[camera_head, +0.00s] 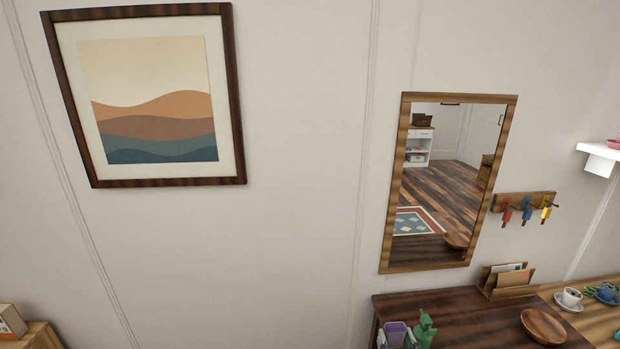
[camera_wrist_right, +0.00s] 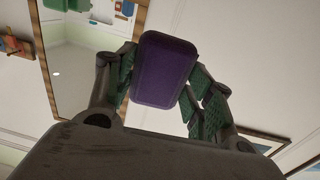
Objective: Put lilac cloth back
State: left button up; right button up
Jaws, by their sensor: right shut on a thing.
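The lilac cloth (camera_head: 395,334) shows at the bottom edge of the head view as a small block-like piece. In the right wrist view the cloth (camera_wrist_right: 163,70) looks like a dark purple rounded block between the green finger pads. My right gripper (camera_head: 406,336) is shut on it, in front of the dark wooden table; the wrist view shows the fingers (camera_wrist_right: 160,85) on both sides of it. My left gripper is not in view. The place where the cloth belongs cannot be told from these frames.
The dark wooden table (camera_head: 460,310) holds a letter holder (camera_head: 508,281) and a wooden bowl (camera_head: 543,326). A cup (camera_head: 571,296) stands to their right. A wood-framed mirror (camera_head: 394,190), hook rack (camera_head: 523,200) and framed picture (camera_head: 155,100) hang on the wall. A white shelf (camera_head: 598,150) is at right.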

aim_at(392, 347)
jog(key=shift+s+a+f+b, duration=0.15)
jog(key=shift+s+f, duration=0.25)
jog(key=shift+f, duration=0.3)
jog(key=shift+s+a+f+b, duration=0.15)
jog(key=shift+s+f, duration=0.2)
jog(key=shift+f, duration=0.3)
jog(key=shift+d, duration=0.1)
dwell(0.4)
